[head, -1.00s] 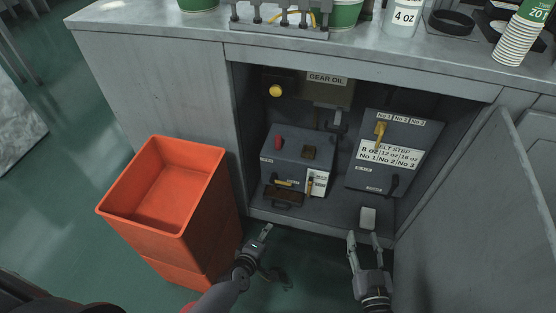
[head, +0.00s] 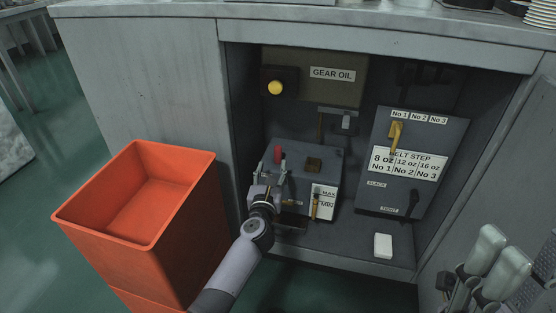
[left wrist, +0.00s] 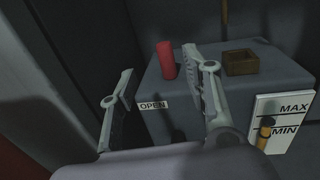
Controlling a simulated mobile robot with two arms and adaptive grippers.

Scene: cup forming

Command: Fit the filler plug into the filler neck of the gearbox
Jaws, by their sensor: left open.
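The gearbox (head: 325,160) is a grey box inside the open cabinet. A red upright cylinder (head: 278,154), which looks like the filler plug, stands at its top left. A brown square, hollow-looking fitting (head: 314,165) is on the top to its right; I cannot tell whether it is the filler neck. My left gripper (head: 269,171) is open and empty at the gearbox's front left. In the left wrist view the red cylinder (left wrist: 166,60) shows beyond the spread fingers (left wrist: 159,62), apart from them. My right gripper (head: 497,261) shows at the lower right, fingers apart, away from the gearbox.
A grey box with a yellow handle (head: 396,134) stands right of the gearbox. A white block (head: 383,245) lies on the cabinet floor. A GEAR OIL tank (head: 340,85) with a yellow knob (head: 275,88) is behind. Orange crates (head: 190,240) stand left; the cabinet wall is close.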

